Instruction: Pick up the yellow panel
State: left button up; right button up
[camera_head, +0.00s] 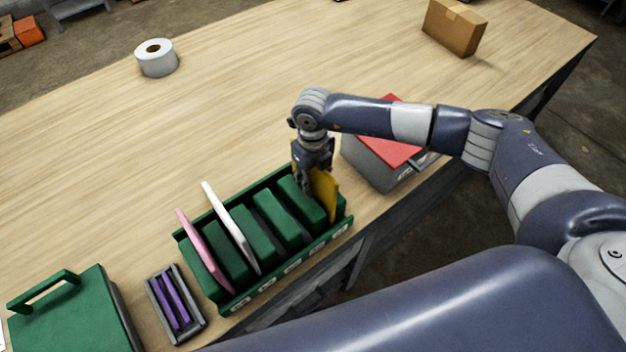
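The yellow panel (325,193) stands upright at the right end of the green slotted rack (341,228), its lower part hidden in the rack. My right gripper (314,178) points down at the panel's top left edge, touching it or very close to it. The fingers are small, dark and partly hidden by the panel, so I cannot tell whether they are closed on it. A white panel (231,229) and a pink panel (204,252) lean in the rack's left half. My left gripper is not in view.
A grey box with a red lid (378,163) stands just right of the rack, beneath my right arm. A small grey tray with purple pieces (174,299) and a green case (75,317) stand left. A tape roll (156,58) and cardboard box (454,27) stand farther back. The table's middle is clear.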

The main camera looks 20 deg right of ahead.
grip_shut()
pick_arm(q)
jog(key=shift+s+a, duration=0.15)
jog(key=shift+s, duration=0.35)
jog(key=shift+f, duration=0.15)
pick_arm(e)
jog(key=shift+r, duration=0.15)
